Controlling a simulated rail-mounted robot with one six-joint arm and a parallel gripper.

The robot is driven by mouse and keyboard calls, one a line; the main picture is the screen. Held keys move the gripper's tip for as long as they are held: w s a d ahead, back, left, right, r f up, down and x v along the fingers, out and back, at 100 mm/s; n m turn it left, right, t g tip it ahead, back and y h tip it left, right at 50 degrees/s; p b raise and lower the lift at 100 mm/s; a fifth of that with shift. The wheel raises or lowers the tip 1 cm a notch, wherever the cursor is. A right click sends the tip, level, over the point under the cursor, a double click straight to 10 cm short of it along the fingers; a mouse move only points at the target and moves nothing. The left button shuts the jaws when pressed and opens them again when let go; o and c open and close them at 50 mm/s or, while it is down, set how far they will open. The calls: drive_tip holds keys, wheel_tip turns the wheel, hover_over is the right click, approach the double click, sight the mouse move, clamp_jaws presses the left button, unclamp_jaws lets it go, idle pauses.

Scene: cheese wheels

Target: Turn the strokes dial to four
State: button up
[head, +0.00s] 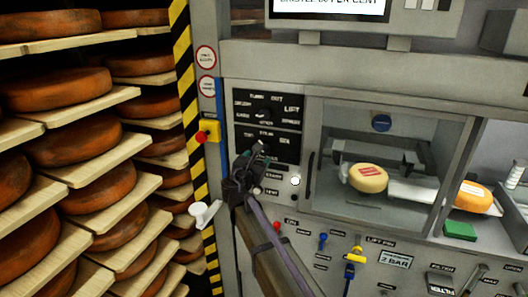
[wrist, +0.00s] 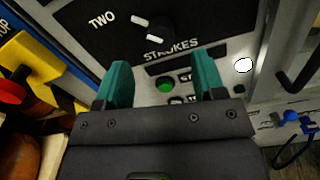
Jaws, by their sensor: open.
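The strokes dial (wrist: 158,27) is a dark round knob on a black plate at the top of the wrist view, with white marks on and beside it. The word STROKES is printed below it and TWO to its left. The top of its plate is cut off, so I cannot tell its full setting. My gripper (wrist: 163,72) has two teal fingers spread apart with nothing between them. They are below the dial in the picture, apart from it. In the head view my gripper (head: 250,168) is in front of the lower part of the black dial panel (head: 243,118).
A green button (wrist: 165,86) shows between my fingers. A white lamp (wrist: 243,65) is to the right. A yellow box with a red button (head: 208,131) stands left of the panel. A glass-fronted chamber (head: 380,150) is to the right. Cheese shelves (head: 75,125) fill the left.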

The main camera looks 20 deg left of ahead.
sight(264, 152)
drive_tip(key=w, duration=0.7)
drive_tip(key=c, duration=0.9)
drive_tip(key=shift+m, duration=0.4)
drive_tip(key=m, duration=0.3)
drive_tip(key=shift+m, duration=2.5)
drive_tip(key=shift+f, duration=0.1)
